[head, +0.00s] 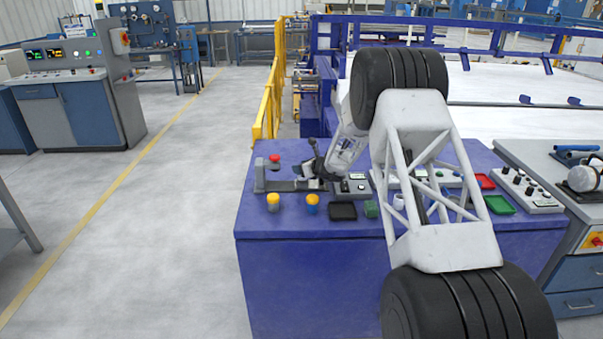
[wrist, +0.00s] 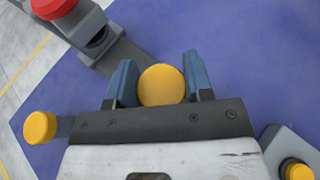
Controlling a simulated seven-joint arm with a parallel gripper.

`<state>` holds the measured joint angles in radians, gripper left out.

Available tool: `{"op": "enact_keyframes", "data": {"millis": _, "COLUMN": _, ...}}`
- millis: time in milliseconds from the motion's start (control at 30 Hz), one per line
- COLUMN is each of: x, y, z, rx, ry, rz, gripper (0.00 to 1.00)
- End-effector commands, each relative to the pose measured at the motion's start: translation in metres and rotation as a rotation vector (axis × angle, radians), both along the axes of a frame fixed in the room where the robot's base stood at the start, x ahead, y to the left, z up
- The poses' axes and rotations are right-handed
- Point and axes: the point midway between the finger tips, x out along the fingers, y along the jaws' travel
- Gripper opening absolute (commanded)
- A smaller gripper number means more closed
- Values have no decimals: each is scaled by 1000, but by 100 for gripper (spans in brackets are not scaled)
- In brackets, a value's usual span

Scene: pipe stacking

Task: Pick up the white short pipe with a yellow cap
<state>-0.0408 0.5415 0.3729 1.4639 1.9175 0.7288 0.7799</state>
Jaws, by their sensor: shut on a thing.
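My gripper (wrist: 161,88) has two blue fingers shut on a pipe with a round yellow cap (wrist: 161,84). In the wrist view only the cap shows, so the pipe's body colour and its height above the table are hidden. In the head view my gripper (head: 309,172) is over the left part of the blue table, and I cannot make out the held pipe there. Two yellow-capped pieces stand near the table's front left, one with a pale grey body (head: 273,202) and one with a blue body (head: 312,204).
A red-topped piece (wrist: 62,10) sits by a grey bar beyond my gripper. A black tray (head: 343,211), a green piece (head: 371,209) and a white piece (head: 398,202) lie to the right. A grey box with a yellow button (wrist: 297,171) is close at lower right in the wrist view.

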Motion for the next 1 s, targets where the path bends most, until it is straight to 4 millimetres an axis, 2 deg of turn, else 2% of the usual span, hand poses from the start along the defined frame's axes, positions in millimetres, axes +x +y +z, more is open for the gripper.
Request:
{"op": "enact_keyframes", "data": {"millis": 300, "x": 0, "y": 0, "z": 49, "rx": 0, "ry": -1, "rz": -1, "gripper": 20}}
{"op": "enact_keyframes", "data": {"millis": 500, "x": 0, "y": 0, "z": 70, "rx": 1, "ry": -1, "rz": 0, "gripper": 20}}
{"op": "enact_keyframes", "data": {"millis": 1000, "x": 0, "y": 0, "z": 76, "rx": 0, "ry": 0, "rz": 0, "gripper": 20}}
